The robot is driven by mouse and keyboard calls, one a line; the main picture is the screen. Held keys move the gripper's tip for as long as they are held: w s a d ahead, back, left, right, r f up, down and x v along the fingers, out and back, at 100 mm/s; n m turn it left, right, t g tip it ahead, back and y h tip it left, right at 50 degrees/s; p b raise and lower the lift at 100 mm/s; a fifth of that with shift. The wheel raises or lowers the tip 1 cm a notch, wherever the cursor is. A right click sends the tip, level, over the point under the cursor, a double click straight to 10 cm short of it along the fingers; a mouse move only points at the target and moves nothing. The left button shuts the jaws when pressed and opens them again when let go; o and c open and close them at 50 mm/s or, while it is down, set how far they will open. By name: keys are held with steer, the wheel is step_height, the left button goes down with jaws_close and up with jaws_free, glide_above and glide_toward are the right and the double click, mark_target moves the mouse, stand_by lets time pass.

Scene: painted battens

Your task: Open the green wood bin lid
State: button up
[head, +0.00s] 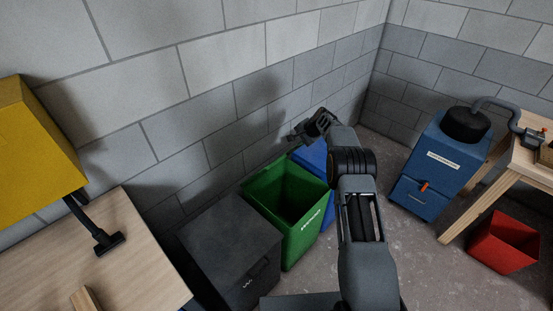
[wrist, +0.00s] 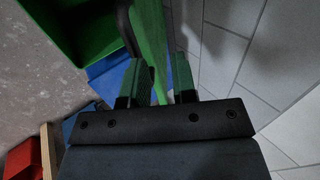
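The green bin (head: 298,236) stands by the wall, its mouth uncovered and its dark inside showing in the head view. Part of the bin also shows at the upper left of the wrist view (wrist: 85,30). A narrow green panel (wrist: 151,35), which looks like the raised lid seen edge-on, runs down toward the gap between my fingers in the wrist view. My gripper (head: 303,131) is above the back of the bin, near the wall. Its fingers (wrist: 160,82) are apart in the wrist view. I cannot tell whether either finger touches the panel.
A dark grey bin (head: 225,250) stands left of the green one, and a blue bin (head: 312,156) stands behind it on the right. The block wall (head: 220,60) is close behind. A blue cabinet (head: 433,165) and a red bin (head: 503,243) stand right, with open floor between.

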steer(key=shift+v, duration=2.15)
steer(key=s+f+n+g+h, duration=0.1)
steer(key=s+f+n+g, duration=0.25)
steer(key=s, duration=0.45)
steer(key=s+r+n+t+h, duration=0.1)
steer(key=s+r, duration=0.4)
steer(key=s, duration=0.7)
steer(key=s+r+n+t+h+b, duration=0.1)
steer(key=s+r+n, duration=0.2)
steer(key=s, duration=0.9)
steer(key=s+r+n+t+h+b, duration=0.1)
steer(key=s+r+n, duration=0.1)
steer(key=s+r, duration=0.7)
steer(key=s, duration=0.3)
steer(key=shift+d+r+h, duration=0.2)
steer(key=shift+d+h, duration=0.05)
steer(key=shift+h, duration=0.05)
